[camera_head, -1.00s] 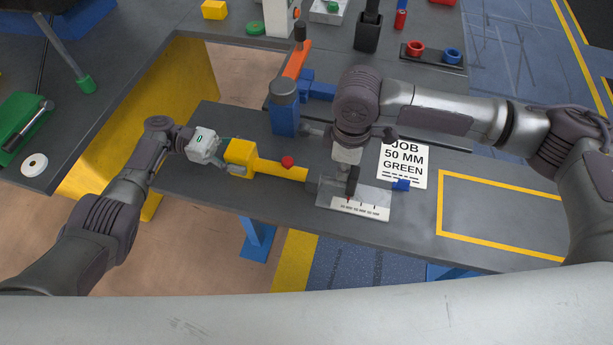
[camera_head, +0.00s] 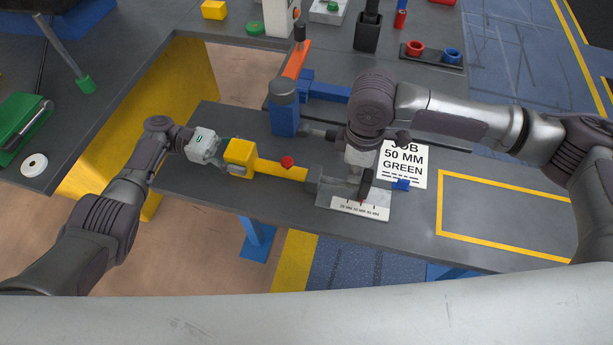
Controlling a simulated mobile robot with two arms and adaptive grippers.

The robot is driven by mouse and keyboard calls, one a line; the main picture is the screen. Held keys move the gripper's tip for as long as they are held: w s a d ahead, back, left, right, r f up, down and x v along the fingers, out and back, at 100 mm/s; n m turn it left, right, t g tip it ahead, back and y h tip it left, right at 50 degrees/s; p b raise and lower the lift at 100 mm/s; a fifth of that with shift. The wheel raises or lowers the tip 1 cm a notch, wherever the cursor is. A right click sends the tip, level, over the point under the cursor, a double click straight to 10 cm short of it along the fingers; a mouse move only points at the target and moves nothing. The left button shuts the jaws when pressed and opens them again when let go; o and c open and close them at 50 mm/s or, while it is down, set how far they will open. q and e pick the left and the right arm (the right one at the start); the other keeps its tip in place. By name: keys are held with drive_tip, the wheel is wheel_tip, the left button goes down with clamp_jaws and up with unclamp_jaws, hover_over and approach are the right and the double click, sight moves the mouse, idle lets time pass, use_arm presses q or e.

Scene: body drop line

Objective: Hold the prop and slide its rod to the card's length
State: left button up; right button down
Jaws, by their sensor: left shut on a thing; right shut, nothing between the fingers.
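The prop is a yellow block (camera_head: 240,152) with a yellow sleeve (camera_head: 280,169) and a red knob (camera_head: 287,161) on top. My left gripper (camera_head: 222,152) is shut on the prop's yellow block at its left end. A grey rod piece (camera_head: 313,181) shows at the sleeve's right end, over a plate with a printed scale (camera_head: 359,209). My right gripper (camera_head: 364,186) is shut and empty, pointing down over the scale plate, right of the rod. A red mark shows by its tip. The job card (camera_head: 405,162) reads "JOB 50 MM GREEN"; my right arm covers its top left corner.
A blue and orange fixture (camera_head: 285,119) stands behind the prop. A yellow-outlined area (camera_head: 505,215) on the bench at right is empty. Red and blue rings (camera_head: 452,55) lie on a tray at the back.

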use_arm(q)
drive_tip(key=shift+s+a+f, duration=0.1)
drive_tip(key=shift+f, duration=0.25)
use_arm(e)
drive_tip(key=shift+w+a, duration=0.1)
drive_tip(key=shift+a, duration=0.2)
drive_tip(key=shift+r, duration=0.2)
wheel_tip(320, 180, up, 7)
drive_tip(key=shift+f, duration=0.2)
use_arm(q)
drive_tip(key=o, duration=1.6)
drive_tip(key=shift+r, duration=0.15)
use_arm(e)
drive_tip(key=shift+w+a, duration=0.1)
use_arm(q)
drive_tip(key=shift+r, duration=0.15)
wheel_tip(320, 180, up, 10)
drive_tip(key=shift+f, duration=0.15)
